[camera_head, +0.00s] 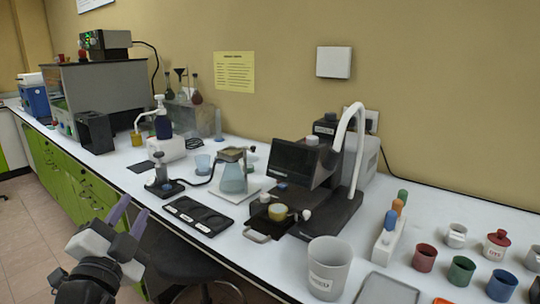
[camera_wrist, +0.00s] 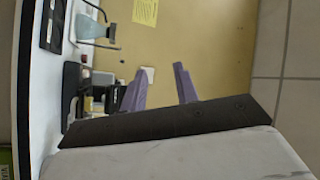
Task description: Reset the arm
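My gripper (camera_head: 129,217) is at the lower left in the head view, off the front edge of the bench and above the floor side. Its two purple fingers point up and stand apart with nothing between them. In the wrist view my gripper (camera_wrist: 160,88) also shows open and empty, with the tan wall behind the fingers. My arm's dark wrist shows below it in the head view; the rest of the arm is out of view.
The white bench (camera_head: 130,178) runs along the wall. A black tray (camera_head: 199,215), a flask (camera_head: 232,178), a dark analyser (camera_head: 300,165) and a large white beaker (camera_head: 327,270) stand on it. Several coloured cups sit at right. A dark stool (camera_head: 185,262) is below the bench's front edge.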

